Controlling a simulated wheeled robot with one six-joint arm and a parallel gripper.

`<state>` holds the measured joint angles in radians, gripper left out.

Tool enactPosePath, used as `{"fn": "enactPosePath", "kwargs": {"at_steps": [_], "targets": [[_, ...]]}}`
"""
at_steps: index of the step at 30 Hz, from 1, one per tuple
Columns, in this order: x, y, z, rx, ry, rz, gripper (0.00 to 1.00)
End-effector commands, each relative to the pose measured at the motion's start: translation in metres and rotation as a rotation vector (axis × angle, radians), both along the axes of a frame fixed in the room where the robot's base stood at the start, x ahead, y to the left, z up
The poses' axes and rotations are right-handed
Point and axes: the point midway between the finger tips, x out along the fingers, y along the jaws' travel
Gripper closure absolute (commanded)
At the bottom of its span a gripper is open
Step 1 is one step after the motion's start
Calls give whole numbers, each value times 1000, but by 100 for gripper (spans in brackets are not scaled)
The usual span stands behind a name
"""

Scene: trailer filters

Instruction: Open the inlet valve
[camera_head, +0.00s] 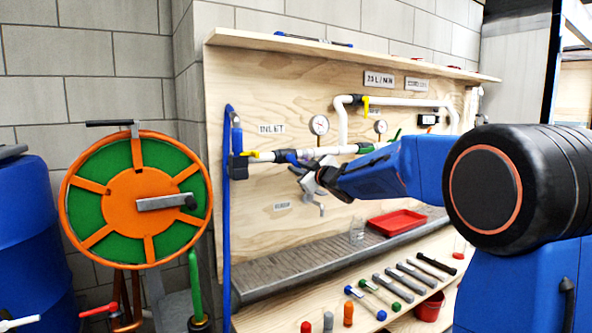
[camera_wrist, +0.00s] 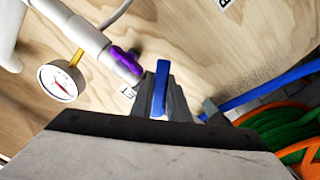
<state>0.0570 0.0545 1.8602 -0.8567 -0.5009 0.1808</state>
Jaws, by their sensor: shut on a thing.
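My gripper (camera_wrist: 161,100) is shut on a blue lever (camera_wrist: 160,84), which stands upright between its two grey fingers in the wrist view. The end of the INLET label (camera_wrist: 127,92) shows just left of the fingers; the rest is hidden. In the head view the INLET label (camera_head: 271,128) is on the wooden panel above the inlet pipe (camera_head: 320,152). My gripper (camera_head: 308,180) is at the panel below this pipe there, and I cannot make out the held lever. A purple handle (camera_wrist: 125,62) sits on the white pipe close to the fingers in the wrist view.
A pressure gauge (camera_head: 319,125) is above the inlet pipe. A blue hose (camera_head: 228,210) hangs at the panel's left edge, beside the orange and green reel (camera_head: 138,200). Below are a red tray (camera_head: 397,222) and a shelf (camera_head: 290,305) with several tools.

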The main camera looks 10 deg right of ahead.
Motion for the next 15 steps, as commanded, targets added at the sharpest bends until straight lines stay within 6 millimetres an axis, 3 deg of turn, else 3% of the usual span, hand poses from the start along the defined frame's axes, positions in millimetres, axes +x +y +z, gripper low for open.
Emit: {"fn": "enactPosePath", "kwargs": {"at_steps": [15], "targets": [[0,-2,0,-49,-14,0,100]]}}
